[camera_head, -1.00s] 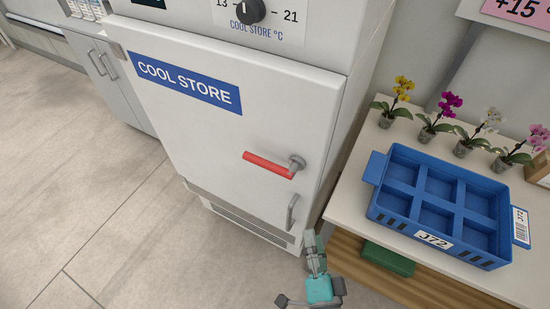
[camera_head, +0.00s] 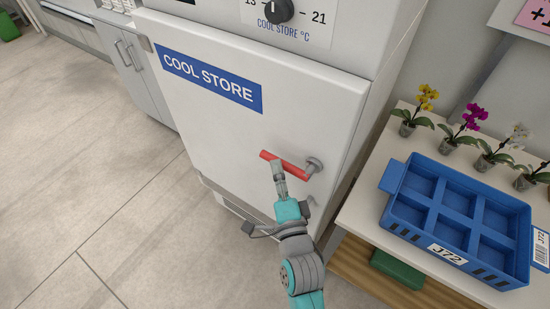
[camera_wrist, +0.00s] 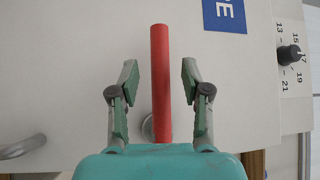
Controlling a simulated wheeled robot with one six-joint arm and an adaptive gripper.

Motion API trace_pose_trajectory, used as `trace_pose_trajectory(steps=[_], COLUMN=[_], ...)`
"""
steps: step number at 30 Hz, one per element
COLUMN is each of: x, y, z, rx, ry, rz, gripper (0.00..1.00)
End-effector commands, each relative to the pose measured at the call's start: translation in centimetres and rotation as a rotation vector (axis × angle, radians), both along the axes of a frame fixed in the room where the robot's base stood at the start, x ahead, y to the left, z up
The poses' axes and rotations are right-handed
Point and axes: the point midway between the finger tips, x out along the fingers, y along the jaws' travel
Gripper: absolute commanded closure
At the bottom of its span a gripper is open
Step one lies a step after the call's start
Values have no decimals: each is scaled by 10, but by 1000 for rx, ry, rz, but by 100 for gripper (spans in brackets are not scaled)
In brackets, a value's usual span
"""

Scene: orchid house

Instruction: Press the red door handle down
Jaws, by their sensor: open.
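The red door handle (camera_head: 290,167) sticks out level from the white cool store door (camera_head: 220,135), on a grey round mount at its right end. My gripper (camera_head: 277,166) is at the handle's left half in the head view and partly covers it. In the wrist view the handle (camera_wrist: 160,75) runs between the two fingers of my gripper (camera_wrist: 160,85), with a gap on each side. The fingers are apart and hold nothing. Whether any part of the gripper touches the handle I cannot tell.
A table at the right bears a blue crate (camera_head: 393,205) with empty compartments and several potted orchids (camera_head: 463,125). A dark knob (camera_head: 279,10) sits above the door. A grey pull handle (camera_wrist: 22,147) is on the white front in the wrist view. Floor at the left is clear.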

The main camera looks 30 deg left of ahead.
Motion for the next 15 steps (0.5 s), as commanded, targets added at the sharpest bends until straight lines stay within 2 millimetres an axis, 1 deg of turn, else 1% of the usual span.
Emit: trace_pose_trajectory(steps=[1,6,10,15], x=[6,20,26,29], y=[6,21,27,29], z=[2,4,6,6], rx=[1,0,1,0], ry=[-1,-1,-1,0], rz=[0,0,0,0], gripper=[52,52,52,52])
